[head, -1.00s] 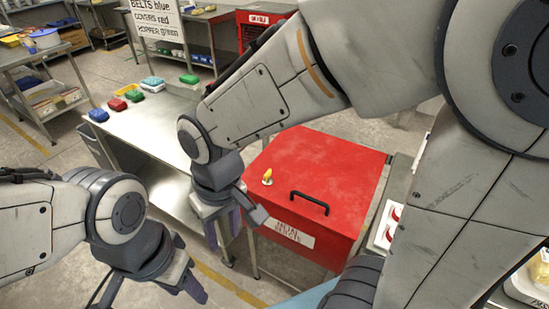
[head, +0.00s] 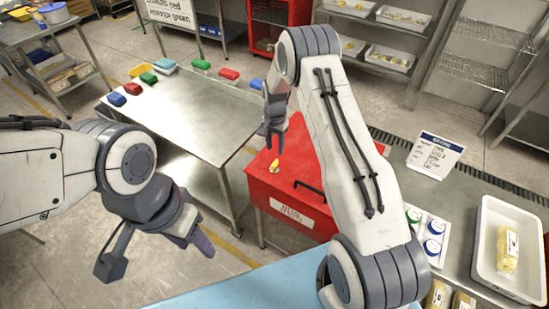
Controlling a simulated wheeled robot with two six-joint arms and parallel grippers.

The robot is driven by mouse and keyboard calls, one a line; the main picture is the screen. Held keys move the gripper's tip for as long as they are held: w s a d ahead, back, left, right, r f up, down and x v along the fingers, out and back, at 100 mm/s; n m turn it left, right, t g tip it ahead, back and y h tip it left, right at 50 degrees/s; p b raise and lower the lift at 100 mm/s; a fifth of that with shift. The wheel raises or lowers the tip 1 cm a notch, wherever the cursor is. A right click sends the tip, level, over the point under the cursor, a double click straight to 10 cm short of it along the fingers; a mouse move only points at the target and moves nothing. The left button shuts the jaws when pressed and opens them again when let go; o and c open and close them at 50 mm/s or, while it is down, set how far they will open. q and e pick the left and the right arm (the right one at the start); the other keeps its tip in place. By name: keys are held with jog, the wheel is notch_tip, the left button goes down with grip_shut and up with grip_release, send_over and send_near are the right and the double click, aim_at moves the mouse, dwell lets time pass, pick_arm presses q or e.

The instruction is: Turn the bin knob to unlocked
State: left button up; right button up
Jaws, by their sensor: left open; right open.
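The red bin (head: 262,185) stands in the middle of the head view, with a white label on its front and a dark handle (head: 309,190) on its lid. The yellow bin knob (head: 275,165) is on the lid, left of the handle. My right gripper (head: 274,142) is open, fingers pointing down, and appears just above the knob; I cannot tell whether it touches it. My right arm hides the right part of the lid. My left gripper (head: 190,238) is open and empty at the lower left, well away from the bin.
A steel table (head: 185,110) with several coloured packs stands behind and left of the bin. At right, a counter holds a white tray (head: 484,250) with a yellow pack, round-lidded containers (head: 433,247) and a sign (head: 435,156). A blue surface (head: 235,290) lies in front.

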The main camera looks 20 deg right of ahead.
aim_at(275, 162)
notch_tip(275, 162, down, 7)
jog(key=shift+r+p, duration=0.1)
jog(key=shift+p, duration=1.1)
jog(key=shift+f, duration=0.7)
grip_shut()
